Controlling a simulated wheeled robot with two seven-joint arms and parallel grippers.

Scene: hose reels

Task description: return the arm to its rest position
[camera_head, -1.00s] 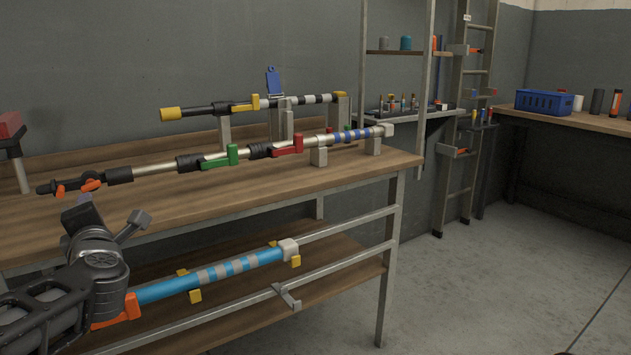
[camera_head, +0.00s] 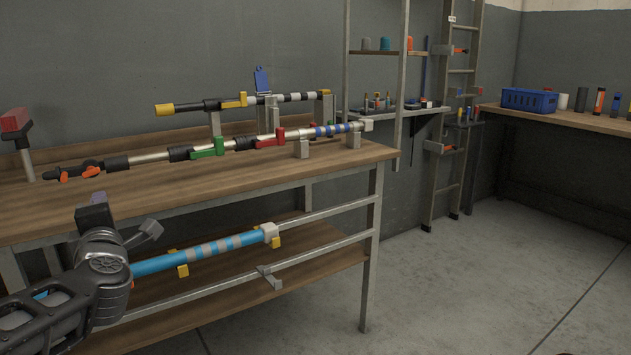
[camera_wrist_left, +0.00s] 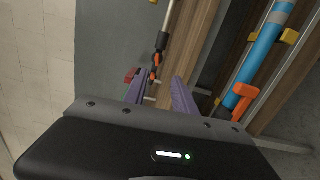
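My left arm (camera_head: 100,275) comes in from the lower left of the head view, in front of the workbench. Its gripper (camera_head: 122,220) points toward the bench and is partly hidden by the wrist. In the left wrist view, the two purple fingers of this gripper (camera_wrist_left: 159,82) stand apart with nothing held between them. The long pole with green and red clamps lies beyond the fingertips, apart from them. My right gripper is in neither view.
The workbench (camera_head: 240,188) carries the clamped pole (camera_head: 145,158) and a yellow-ended pole (camera_head: 190,106). A blue pole (camera_head: 205,250) on the lower rack lies close beside my left arm in the head view. A red-topped stand (camera_head: 22,140) is at left. Floor at right is clear.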

